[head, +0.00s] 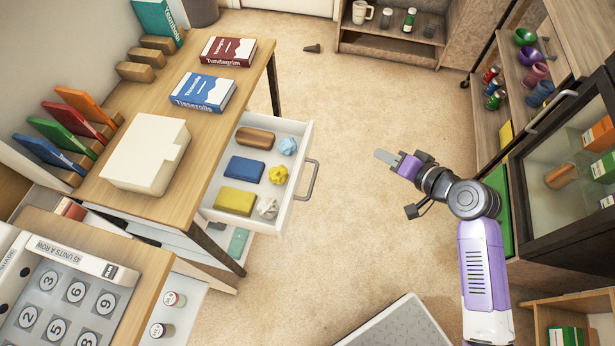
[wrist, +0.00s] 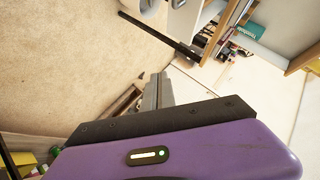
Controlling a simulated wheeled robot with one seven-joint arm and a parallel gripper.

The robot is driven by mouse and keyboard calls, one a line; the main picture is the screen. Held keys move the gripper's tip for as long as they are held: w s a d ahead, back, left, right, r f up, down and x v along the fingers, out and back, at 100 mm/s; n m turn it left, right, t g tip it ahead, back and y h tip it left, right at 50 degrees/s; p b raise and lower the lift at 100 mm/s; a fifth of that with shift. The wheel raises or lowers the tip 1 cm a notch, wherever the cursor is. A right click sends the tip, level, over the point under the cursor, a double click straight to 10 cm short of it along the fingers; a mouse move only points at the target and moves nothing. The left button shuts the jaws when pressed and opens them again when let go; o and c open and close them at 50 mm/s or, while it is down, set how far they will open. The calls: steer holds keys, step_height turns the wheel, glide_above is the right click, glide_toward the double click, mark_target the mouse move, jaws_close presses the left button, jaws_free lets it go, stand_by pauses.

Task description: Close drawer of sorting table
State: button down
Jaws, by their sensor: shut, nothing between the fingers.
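The wooden sorting table (head: 240,100) stands at the left in the head view. Its white drawer (head: 304,148) is pulled out to the right, with a grey bar handle (head: 309,180) on its front. The drawer holds a brown block (head: 255,136), a blue block (head: 244,169), a yellow block (head: 236,200) and crumpled blue, yellow and white balls. My gripper (head: 385,156) is shut and empty, to the right of the handle and apart from it. In the wrist view the gripper fingers (wrist: 158,90) are together, and the drawer is not clearly seen.
Books (head: 203,92) and a cream box (head: 146,153) lie on the tabletop. A lower open drawer (head: 185,312) with small jars is at the bottom left. A shelf and dark-framed cabinet (head: 560,240) stand right of my arm. Carpet between drawer and gripper is clear.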

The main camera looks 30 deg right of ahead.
steer(key=a+g+y, duration=0.1)
steer(key=a+y, duration=0.4)
steer(key=g+y, duration=0.2)
steer(key=y, duration=0.1)
glide_toward(295, 184)
step_height(295, 184, down, 3)
steer(key=shift+n, duration=0.4)
steer(key=w+a, duration=0.2)
steer(key=w, duration=0.1)
steer(key=shift+w+a+f, duration=0.1)
steer(key=shift+a+f, duration=0.25)
steer(key=shift+w+a, duration=0.4)
steer(key=shift+w, duration=0.1)
steer(key=w+a, duration=1.2)
steer(key=shift+w+a, duration=0.2)
steer(key=shift+a, duration=0.05)
